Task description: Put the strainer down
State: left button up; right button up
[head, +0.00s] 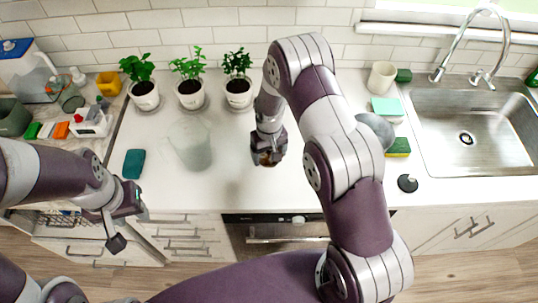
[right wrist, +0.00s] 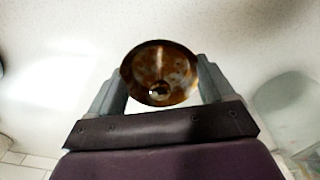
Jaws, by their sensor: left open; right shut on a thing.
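My right gripper (head: 268,158) is over the middle of the white counter (head: 235,185). In the right wrist view, my right gripper (right wrist: 161,90) is shut on a round, brown, rusty-looking thing with a small hole, which I take to be the strainer (right wrist: 160,65). In the head view it is a small brown patch under the fingers, mostly hidden. Its height above the counter is hard to tell. My left gripper (head: 125,222) is open and empty, low at the left, in front of the cabinets.
A clear glass vessel (head: 190,148) stands left of my right gripper. Several potted plants (head: 190,92) line the wall. A teal sponge (head: 134,163) lies left. Right of my arm are a black stopper (head: 407,183), a yellow-green sponge (head: 398,148) and the sink (head: 475,125). The counter's front middle is clear.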

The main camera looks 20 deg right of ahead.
aim_at(270, 159)
jog(key=f, duration=0.3)
jog(key=shift+s+d+p, duration=0.25)
jog(key=shift+d+p, duration=0.15)
jog(key=shift+w+a+f, duration=0.15)
jog(key=shift+a+f, duration=0.05)
jog(key=shift+a, duration=0.05)
jog(key=o, duration=1.3)
jog(key=shift+c, duration=0.2)
jog(key=shift+o, duration=0.2)
jog(key=shift+d+r, duration=0.1)
